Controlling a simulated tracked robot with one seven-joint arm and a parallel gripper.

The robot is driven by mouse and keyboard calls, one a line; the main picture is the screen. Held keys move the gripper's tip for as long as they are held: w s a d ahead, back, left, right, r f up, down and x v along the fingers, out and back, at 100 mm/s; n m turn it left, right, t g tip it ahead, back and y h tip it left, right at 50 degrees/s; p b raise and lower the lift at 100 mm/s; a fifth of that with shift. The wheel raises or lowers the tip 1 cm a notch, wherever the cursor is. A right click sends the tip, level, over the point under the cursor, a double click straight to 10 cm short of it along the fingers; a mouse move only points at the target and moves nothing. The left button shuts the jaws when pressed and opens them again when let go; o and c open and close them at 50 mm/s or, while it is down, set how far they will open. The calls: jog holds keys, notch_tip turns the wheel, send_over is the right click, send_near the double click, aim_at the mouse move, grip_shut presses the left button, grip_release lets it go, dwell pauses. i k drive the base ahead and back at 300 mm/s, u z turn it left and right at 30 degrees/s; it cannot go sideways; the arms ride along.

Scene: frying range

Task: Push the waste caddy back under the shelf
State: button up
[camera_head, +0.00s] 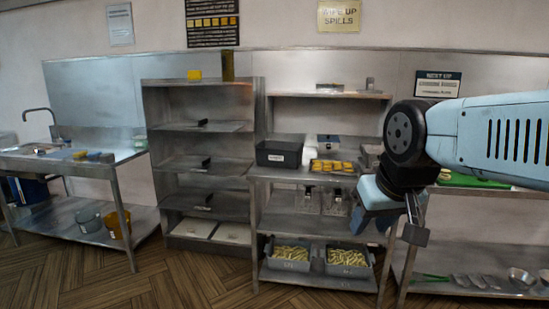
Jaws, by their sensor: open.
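A black box with a pale label (279,153), which looks like the waste caddy, sits upright at the left end of the middle steel counter (300,174). Its front is close to the counter's front edge. The upper shelf (330,95) runs above and behind it; I cannot tell how much of the box is beneath it. My gripper (388,229) is open and empty, its fingers pointing down, in front of the right end of that counter. It is well to the right of the box and not touching it. My arm hides part of the right-hand counter.
A tray of yellow-brown pieces (332,166) is just right of the box. Two grey tubs of pale chips (291,255) stand on the low shelf. A rack (200,150) stands left, then a sink bench (75,160) with buckets below. Wooden floor in front is clear.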

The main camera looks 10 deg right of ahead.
aim_at(283, 154)
jog(key=i, duration=0.4)
jog(key=u, duration=0.15)
jog(key=k, duration=0.4)
jog(key=z, duration=0.75)
jog(key=i, duration=2.35)
jog(key=u, duration=0.7)
